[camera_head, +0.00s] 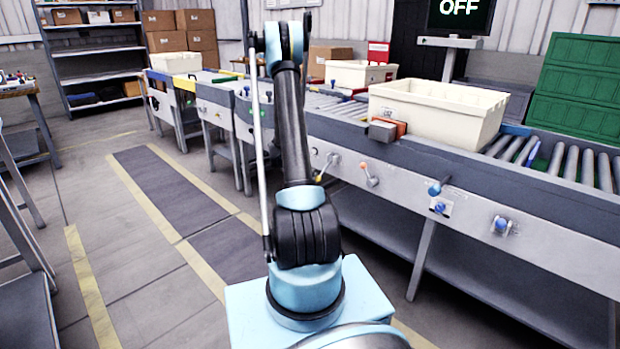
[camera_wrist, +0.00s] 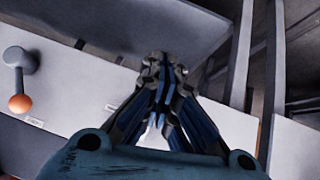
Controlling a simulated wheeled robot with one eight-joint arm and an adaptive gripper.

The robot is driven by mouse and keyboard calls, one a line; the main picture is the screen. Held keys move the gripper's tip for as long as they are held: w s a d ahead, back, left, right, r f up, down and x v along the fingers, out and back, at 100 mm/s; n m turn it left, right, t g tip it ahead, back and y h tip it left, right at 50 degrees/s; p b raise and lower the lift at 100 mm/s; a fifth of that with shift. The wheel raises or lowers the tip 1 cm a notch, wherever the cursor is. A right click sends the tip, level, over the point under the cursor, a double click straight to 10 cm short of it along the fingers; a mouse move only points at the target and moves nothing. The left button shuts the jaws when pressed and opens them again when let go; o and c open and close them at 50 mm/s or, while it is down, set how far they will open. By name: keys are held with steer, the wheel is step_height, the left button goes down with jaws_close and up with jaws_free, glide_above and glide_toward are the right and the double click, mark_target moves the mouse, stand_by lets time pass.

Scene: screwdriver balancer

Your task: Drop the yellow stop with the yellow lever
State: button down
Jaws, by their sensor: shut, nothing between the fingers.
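The yellow lever (camera_head: 321,177) is on the front panel of the conveyor in the head view, just right of my arm. It has a grey pivot and a small yellow end, and hangs down to the left. I cannot make out a yellow stop for certain. My gripper (camera_wrist: 160,68) shows in the wrist view with its fingers together and empty, over the pale conveyor panel. An orange-knobbed lever (camera_wrist: 19,80) is left of it there, apart from it. The yellow lever is not visible in the wrist view. My gripper cannot be made out in the head view.
The orange lever (camera_head: 370,174) and blue lever (camera_head: 437,187) are further right on the panel. A cream crate (camera_head: 435,115) stands on the conveyor, an orange-red block (camera_head: 390,128) at its left corner. A screen (camera_head: 461,14) reads OFF. Floor at left is clear.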

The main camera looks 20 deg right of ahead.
steer(key=s+a+r, duration=0.1)
steer(key=a+r, duration=0.1)
steer(key=a, duration=0.4)
steer(key=s+a+r, duration=0.2)
steer(key=a, duration=0.3)
steer(key=shift+s+a+r, duration=0.25)
steer(key=shift+a, duration=0.15)
